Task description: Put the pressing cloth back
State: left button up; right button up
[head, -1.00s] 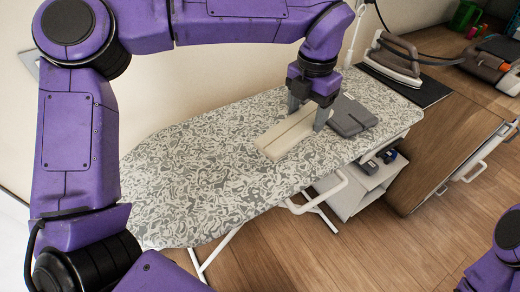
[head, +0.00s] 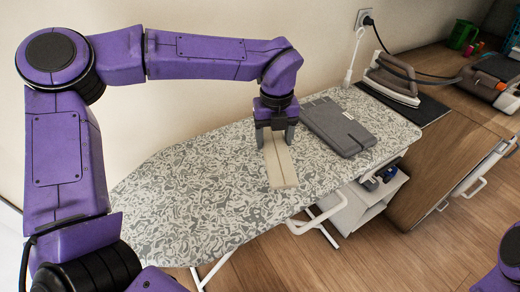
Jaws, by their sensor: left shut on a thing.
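The pressing cloth appears to be the cream folded strip (head: 281,168) over the middle of the patterned ironing board (head: 200,200). My left gripper (head: 275,138) points down over its far end, one finger on each side, and is shut on it. I cannot tell whether the cloth touches the board or hangs just above it. Its near end points toward the board's front edge. My right gripper is out of view; only a purple part of my right arm shows at the lower right.
A folded dark grey cloth (head: 338,126) lies on the board right of my left gripper. An iron (head: 392,80) stands on a black mat (head: 432,104) at the wooden counter's (head: 440,150) left end. A white shelf (head: 365,200) is below the board. The board's left half is clear.

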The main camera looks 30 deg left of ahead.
aim_at(260, 162)
pick_arm(q)
jog(key=a+f, duration=0.1)
jog(key=f, duration=0.1)
jog(key=a+f+p, duration=0.1)
jog(key=f, duration=0.1)
jog(key=a+f, duration=0.2)
jog(key=f, duration=0.1)
jog(key=shift+f, duration=0.1)
jog(key=shift+d+f, duration=0.1)
jog(key=shift+f, duration=0.25)
jog(key=shift+f, duration=0.15)
jog(key=o, duration=1.1)
jog(key=shift+o, duration=0.2)
notch_tip(260, 162, up, 12)
jog(key=shift+r+b, duration=0.2)
jog(key=shift+b, duration=0.25)
